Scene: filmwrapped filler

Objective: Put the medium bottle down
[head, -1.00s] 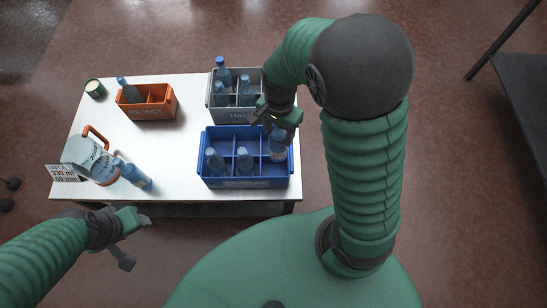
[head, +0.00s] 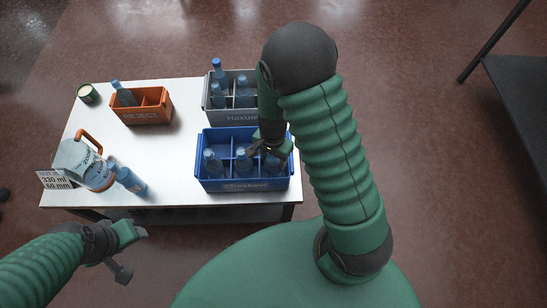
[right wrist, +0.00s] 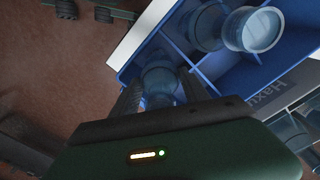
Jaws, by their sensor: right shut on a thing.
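The medium bottle (head: 271,165), blue and see-through, stands in the front right compartment of the blue crate (head: 242,186). My right gripper (head: 267,146) is shut on it from above. In the right wrist view the bottle (right wrist: 159,80) shows between the two dark fingers, inside the blue crate wall (right wrist: 135,58). Its base is hidden, so I cannot tell whether it touches the crate floor. Two more bottles (head: 212,162) (head: 243,160) stand in the crate's front compartments to its left. My left gripper (head: 132,252) is open and empty in front of the table.
A grey crate (head: 238,119) with several bottles stands behind the blue one. An orange REJECT crate (head: 141,117) holds one bottle (head: 123,94). The table's middle is clear.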

